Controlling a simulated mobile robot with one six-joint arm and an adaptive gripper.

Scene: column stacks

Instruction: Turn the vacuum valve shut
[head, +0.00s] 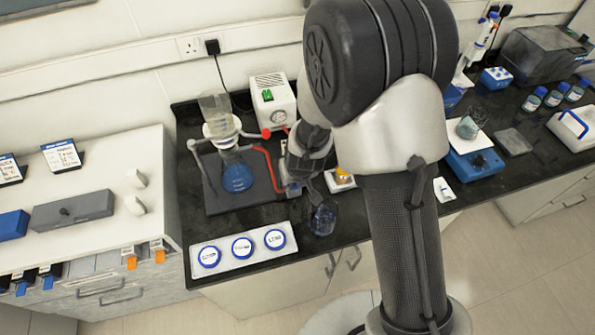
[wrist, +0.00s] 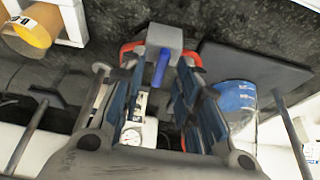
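The vacuum valve is a grey block (wrist: 166,37) with a blue lever (wrist: 161,68), at the top middle of the wrist view. Red tubing (wrist: 131,50) runs from its sides. My gripper (wrist: 158,80) is open, with one finger left and one finger right of the lever; the lever shows between them and I see no clear contact. In the head view my gripper (head: 294,180) is lowered over the bench beside the red tubing (head: 270,168). There the arm and fingers hide most of the valve.
A flask with blue liquid (head: 237,178) under a clear funnel (head: 214,108) stands on a dark board left of my gripper. A white pump (head: 273,103) with a gauge stands behind. A dark bottle (head: 323,218) and a tray of blue-rimmed dishes (head: 243,247) are in front.

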